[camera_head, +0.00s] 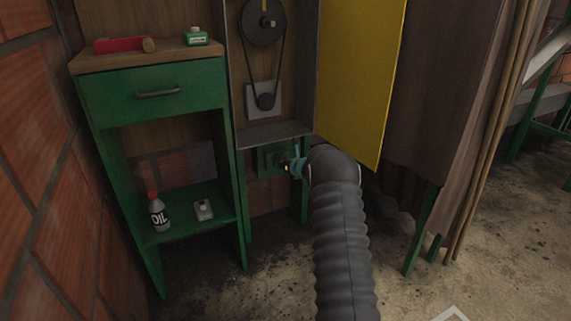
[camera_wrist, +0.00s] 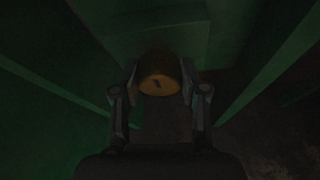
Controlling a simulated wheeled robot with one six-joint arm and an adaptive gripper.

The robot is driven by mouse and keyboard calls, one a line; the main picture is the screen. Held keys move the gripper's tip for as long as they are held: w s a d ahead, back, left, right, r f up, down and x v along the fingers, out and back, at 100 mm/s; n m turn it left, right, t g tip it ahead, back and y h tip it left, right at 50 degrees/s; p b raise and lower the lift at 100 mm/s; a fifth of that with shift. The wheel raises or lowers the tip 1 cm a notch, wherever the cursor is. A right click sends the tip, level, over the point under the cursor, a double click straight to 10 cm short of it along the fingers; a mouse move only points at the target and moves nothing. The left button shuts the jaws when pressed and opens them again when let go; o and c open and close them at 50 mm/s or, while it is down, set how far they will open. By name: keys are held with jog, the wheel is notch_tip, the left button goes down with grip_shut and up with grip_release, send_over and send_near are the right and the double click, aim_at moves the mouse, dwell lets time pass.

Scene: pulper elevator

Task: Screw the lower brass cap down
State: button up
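The lower brass cap (camera_wrist: 159,84) shows in the wrist view as a dull orange-brown round end with a small dark mark on its face. My gripper (camera_wrist: 160,78) has one finger on each side of the cap, with no clear gap on either side, so it looks shut on it. The picture is dark, so the exact contact is hard to see. In the head view my gripper (camera_head: 287,167) is at the green housing (camera_head: 270,158) low under the pulley cabinet. The cap is mostly hidden there.
A yellow panel (camera_head: 358,75) hangs just right of and above my arm. A green cabinet (camera_head: 150,95) stands left, with an oil bottle (camera_head: 158,213) and a small pale object (camera_head: 203,210) on its lower shelf. A belt and pulleys (camera_head: 264,60) are above. Green legs flank the housing.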

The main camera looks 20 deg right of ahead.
jog(key=shift+w+d, duration=0.1)
jog(key=shift+d, duration=0.1)
jog(key=shift+d, duration=0.1)
